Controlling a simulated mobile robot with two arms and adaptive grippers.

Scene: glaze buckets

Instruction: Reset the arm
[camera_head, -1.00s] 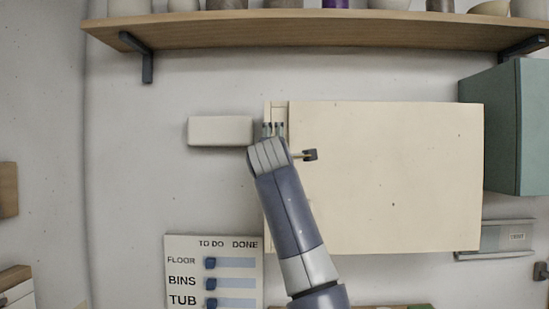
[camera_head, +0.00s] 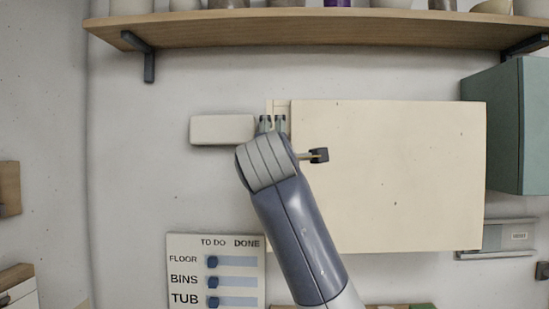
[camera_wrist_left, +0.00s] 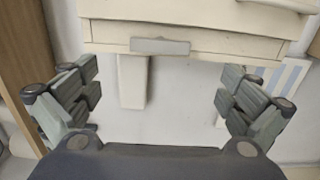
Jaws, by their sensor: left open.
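One arm of mine rises from the lower edge in the head view. Its gripper, my left one (camera_head: 272,123), is in front of the left edge of the cream cabinet (camera_head: 395,175), beside a pale block (camera_head: 220,130). In the left wrist view the two fingers (camera_wrist_left: 160,72) are spread wide apart with nothing between them. Beyond them, the cream cabinet (camera_wrist_left: 215,43) shows a grey handle (camera_wrist_left: 160,46) on its face. I cannot tell the exact gap to it. My right gripper is in neither view.
A wooden shelf (camera_head: 320,32) with several pots runs along the top. A green cabinet (camera_head: 505,125) stands at the right. A TO DO/DONE board (camera_head: 184,248) with blue sliders is at lower left. The wall left of the pale block is bare.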

